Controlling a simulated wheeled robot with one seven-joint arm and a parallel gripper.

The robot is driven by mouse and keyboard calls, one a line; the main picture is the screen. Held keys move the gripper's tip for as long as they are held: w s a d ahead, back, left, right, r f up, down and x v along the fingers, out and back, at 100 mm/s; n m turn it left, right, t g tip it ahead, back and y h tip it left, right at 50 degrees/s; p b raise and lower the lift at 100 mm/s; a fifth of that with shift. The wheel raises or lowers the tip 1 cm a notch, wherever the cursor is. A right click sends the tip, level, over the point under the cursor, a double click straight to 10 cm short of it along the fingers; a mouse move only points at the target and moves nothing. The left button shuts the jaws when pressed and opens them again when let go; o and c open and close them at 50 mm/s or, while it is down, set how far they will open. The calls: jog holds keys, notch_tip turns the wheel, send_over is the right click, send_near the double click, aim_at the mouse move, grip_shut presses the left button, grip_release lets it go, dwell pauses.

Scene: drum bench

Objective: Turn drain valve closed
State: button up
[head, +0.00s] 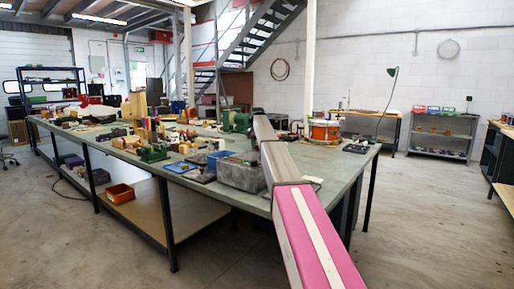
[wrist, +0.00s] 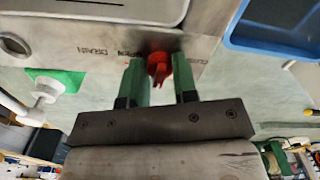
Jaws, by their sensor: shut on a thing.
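The red drain valve handle (wrist: 159,68) shows in the wrist view on a metal plate (wrist: 60,42) with printed lettering. "DRAIN" and what looks like "OPEN" stand left of the handle; fainter lettering on its right is hard to read. My gripper (wrist: 158,74) has its two green fingers on either side of the handle and is shut on it. The handle points roughly along the fingers; its exact angle is partly hidden. In the head view my arm stretches over the bench, and the gripper and valve cannot be made out.
A blue tray (wrist: 232,38) lies at the upper right of the wrist view, and a white fitting on a green base (wrist: 70,80) at left. In the head view the long bench (head: 225,205) holds a grey bin (head: 240,175), an orange drum (head: 323,131) and many tools.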

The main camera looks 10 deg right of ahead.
jog(key=shift+n, duration=0.5)
jog(key=o, duration=0.9)
jog(key=shift+o, duration=0.2)
notch_tip(320, 180, up, 11)
jog(key=shift+f, duration=0.1)
